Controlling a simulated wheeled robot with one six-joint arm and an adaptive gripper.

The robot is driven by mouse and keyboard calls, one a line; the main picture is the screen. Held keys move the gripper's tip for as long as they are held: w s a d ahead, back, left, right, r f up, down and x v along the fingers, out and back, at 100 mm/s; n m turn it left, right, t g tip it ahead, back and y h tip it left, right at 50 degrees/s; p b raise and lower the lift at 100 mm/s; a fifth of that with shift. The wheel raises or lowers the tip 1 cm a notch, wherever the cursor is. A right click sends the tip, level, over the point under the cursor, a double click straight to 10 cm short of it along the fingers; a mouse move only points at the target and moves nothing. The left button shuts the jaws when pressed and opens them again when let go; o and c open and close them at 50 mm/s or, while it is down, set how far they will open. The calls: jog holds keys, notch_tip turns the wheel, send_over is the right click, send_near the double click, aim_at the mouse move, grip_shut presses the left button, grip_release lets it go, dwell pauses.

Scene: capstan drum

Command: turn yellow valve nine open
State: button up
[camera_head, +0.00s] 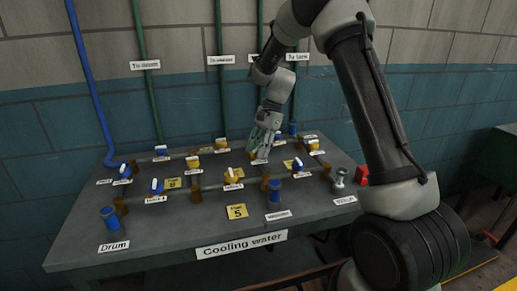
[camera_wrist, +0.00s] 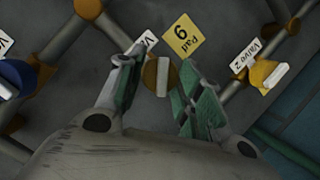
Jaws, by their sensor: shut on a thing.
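My gripper (camera_head: 263,148) reaches down over the back middle of the bench. In the wrist view its two green-padded fingers (camera_wrist: 160,88) stand on either side of a yellow-brown valve (camera_wrist: 152,76) with a white bar handle, and they are shut on it. The white bar points roughly along the picture's vertical. The valve's label (camera_wrist: 148,41) is mostly hidden by the left finger, so its number cannot be read. In the head view the gripper hides this valve.
A yellow pad sign (camera_wrist: 183,35) lies close by. Another yellow valve (camera_wrist: 266,74) is to the right and a blue valve (camera_wrist: 18,76) to the left. Pipes and several valves cover the grey bench (camera_head: 150,245). Green upright pipes (camera_head: 149,80) stand behind.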

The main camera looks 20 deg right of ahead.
jog(key=n, duration=0.2)
jog(key=n+g+h, duration=0.1)
jog(key=n, duration=0.1)
jog(key=shift+w+a+n+g, duration=0.1)
jog(key=shift+w+n+g, duration=0.1)
jog(key=shift+n+g, duration=0.15)
jog(key=shift+w+a+n+g+h, duration=0.1)
jog(key=shift+n+g+h, duration=0.25)
jog(key=shift+n, duration=0.95)
jog(key=shift+n+g+h, duration=0.2)
jog(key=shift+n+h, duration=0.25)
jog(key=shift+n, duration=0.8)
jog(key=o, duration=1)
jog(key=shift+r, duration=0.1)
jog(key=v, duration=1.1)
jog(key=shift+w+r, duration=0.2)
jog(key=shift+r, duration=0.2)
